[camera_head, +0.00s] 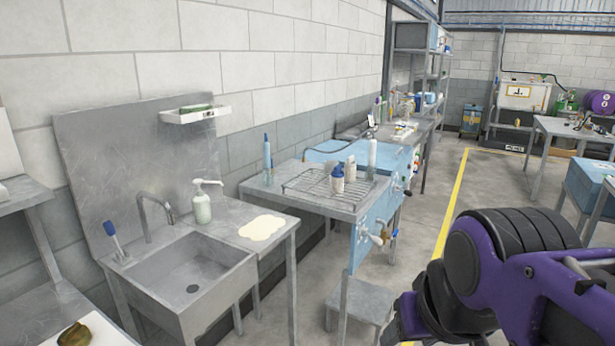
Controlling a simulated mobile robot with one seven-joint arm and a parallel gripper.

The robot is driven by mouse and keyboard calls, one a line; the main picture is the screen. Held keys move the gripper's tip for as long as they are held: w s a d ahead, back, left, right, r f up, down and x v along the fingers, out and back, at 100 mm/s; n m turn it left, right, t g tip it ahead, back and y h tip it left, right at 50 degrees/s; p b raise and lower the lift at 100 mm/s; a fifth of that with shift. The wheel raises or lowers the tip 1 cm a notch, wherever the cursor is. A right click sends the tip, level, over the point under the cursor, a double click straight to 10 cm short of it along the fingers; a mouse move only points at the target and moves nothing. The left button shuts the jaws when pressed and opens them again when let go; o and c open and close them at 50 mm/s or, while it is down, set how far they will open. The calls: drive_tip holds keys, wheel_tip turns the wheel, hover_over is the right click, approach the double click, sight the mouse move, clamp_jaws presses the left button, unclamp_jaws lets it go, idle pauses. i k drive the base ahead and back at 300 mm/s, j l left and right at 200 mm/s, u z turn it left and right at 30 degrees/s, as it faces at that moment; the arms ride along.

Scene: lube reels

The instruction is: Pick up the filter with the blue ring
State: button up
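Two small bottle-like white items stand upright on a wire rack on the middle bench. The front one (337,179) has a dark blue upper part, and the one behind it (350,168) looks mostly white. They may be filters, but they are too small to tell, and I cannot make out a clear blue ring. A taller white and blue cylinder (372,153) stands just behind the rack. My purple and black arm fills the lower right, far in front of the rack. The dark end of it (410,318) is cut by the bottom edge, so the fingers cannot be made out.
A steel sink (192,285) stands at left with a soap bottle (202,205) and a pale cloth or puddle (262,228) beside it. A low grey stool (360,300) is below. Floor is clear along the yellow line (452,200).

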sight(337, 186)
drive_tip(key=i+l+u, duration=0.1)
drive_tip(key=i, duration=0.4)
drive_tip(key=i+l+u, duration=0.1)
drive_tip(key=i+l, duration=0.25)
drive_tip(key=i, duration=0.15)
